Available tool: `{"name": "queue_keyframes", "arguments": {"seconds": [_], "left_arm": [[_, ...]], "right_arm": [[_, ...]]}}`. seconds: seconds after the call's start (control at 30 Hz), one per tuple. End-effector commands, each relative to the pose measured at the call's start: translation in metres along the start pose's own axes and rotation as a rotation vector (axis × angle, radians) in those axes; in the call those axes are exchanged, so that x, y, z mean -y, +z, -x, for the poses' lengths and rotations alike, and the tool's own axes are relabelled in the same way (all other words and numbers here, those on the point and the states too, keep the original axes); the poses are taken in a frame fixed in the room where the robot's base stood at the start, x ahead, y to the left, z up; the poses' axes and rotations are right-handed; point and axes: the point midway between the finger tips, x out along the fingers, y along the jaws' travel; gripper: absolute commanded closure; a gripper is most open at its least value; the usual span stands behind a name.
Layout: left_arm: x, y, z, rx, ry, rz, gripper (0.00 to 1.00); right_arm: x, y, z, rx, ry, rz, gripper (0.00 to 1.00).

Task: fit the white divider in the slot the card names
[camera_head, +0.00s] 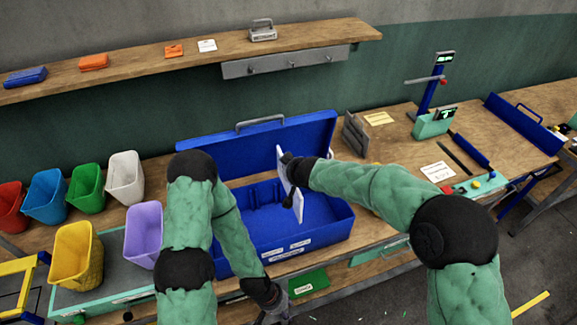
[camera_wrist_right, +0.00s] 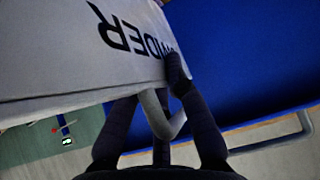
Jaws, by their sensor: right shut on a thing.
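The white divider (camera_head: 281,165) is held upright and slightly tilted over the open blue case (camera_head: 328,212). I cannot tell whether its lower edge is in a slot. My right gripper (camera_head: 291,180) is shut on it. In the right wrist view the divider (camera_wrist_right: 70,55) shows upside-down lettering, and the fingers (camera_wrist_right: 158,105) are around its pale loop handle. My left gripper (camera_head: 274,303) hangs low in front of the case, and its jaws are unclear. Small white labels (camera_head: 287,249) sit on the case front; their text is unreadable. My arms hide part of the case.
Several coloured bins (camera_head: 85,190) stand at the left. A grey metal holder (camera_head: 355,134) stands right of the case lid. White papers (camera_head: 437,171) and a blue-and-green press (camera_head: 433,122) are further right. A green labelled piece (camera_head: 308,284) is below the case front.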

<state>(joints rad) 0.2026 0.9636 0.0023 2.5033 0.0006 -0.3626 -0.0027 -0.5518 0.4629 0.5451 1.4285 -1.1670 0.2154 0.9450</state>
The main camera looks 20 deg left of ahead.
Motion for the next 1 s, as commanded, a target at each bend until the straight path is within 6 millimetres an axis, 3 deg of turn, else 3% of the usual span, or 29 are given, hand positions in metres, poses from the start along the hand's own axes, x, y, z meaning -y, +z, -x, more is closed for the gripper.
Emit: {"name": "queue_keyframes", "arguments": {"seconds": [0.47,1.0], "left_arm": [[0.001,0.0,-0.002,0.001,0.0,0.0,0.6],[0.015,-0.001,-0.043,0.0,0.0,0.0,0.6]], "right_arm": [[0.004,-0.001,-0.001,-0.002,-0.005,0.006,1.0],[0.004,0.025,-0.026,-0.002,-0.004,0.005,1.0]]}}
